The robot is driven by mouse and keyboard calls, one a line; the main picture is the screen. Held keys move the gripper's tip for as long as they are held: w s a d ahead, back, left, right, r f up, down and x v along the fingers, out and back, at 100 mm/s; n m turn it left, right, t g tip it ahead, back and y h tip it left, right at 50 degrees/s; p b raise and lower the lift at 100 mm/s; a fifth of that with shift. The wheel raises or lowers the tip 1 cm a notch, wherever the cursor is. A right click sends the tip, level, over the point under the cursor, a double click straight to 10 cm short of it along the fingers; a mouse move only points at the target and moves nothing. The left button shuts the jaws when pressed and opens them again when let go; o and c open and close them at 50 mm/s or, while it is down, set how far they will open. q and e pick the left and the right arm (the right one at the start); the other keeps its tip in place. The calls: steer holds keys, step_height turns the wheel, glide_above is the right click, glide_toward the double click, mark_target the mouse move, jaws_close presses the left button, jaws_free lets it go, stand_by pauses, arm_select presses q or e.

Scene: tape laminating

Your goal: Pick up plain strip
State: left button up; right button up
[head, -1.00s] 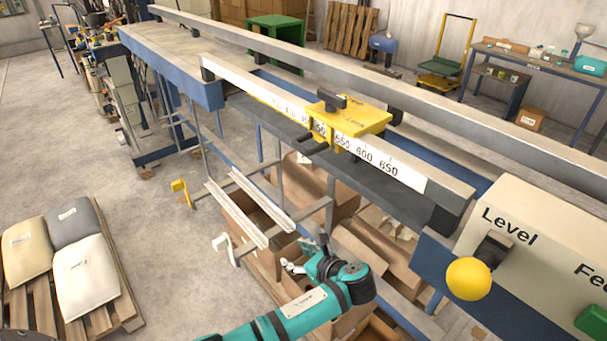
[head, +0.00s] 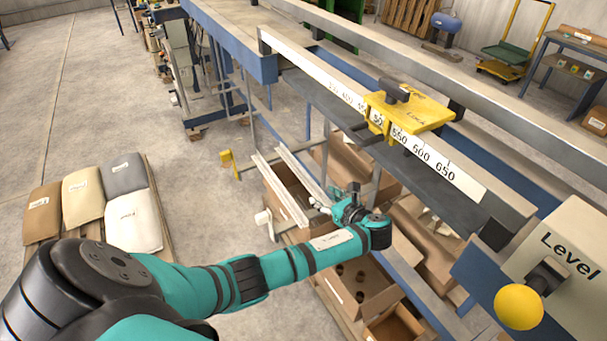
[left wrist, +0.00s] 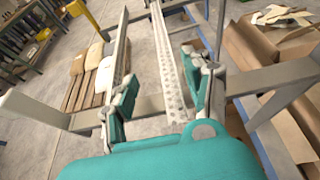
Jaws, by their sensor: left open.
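Two long pale strips lie side by side on the rack beside the machine: a left strip (head: 280,188) and a right strip (head: 301,175). I cannot tell for sure which is the plain one. My left gripper (head: 322,203) is open at the near end of the right strip. In the left wrist view, the fingers of the left gripper (left wrist: 160,98) stand either side of the right strip (left wrist: 168,70), whose face shows small dots. The left strip (left wrist: 121,45) runs outside the left finger. My right gripper is out of view.
A yellow hook (head: 228,163) and a white bracket (head: 264,222) stick out from the rack. The yellow slider (head: 408,112) sits on the machine's scale above. Cardboard boxes (head: 355,290) stand below my arm. A pallet with sacks (head: 133,222) is at the left.

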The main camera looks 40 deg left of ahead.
mark_target(311, 188)
arm_select(q)
steer(key=x, duration=0.5)
steer(key=shift+w+d+f+p, duration=0.15)
steer(key=shift+w+f+p, duration=0.15)
steer(key=shift+w, duration=0.1)
steer(key=shift+r, duration=0.1)
jaws_close()
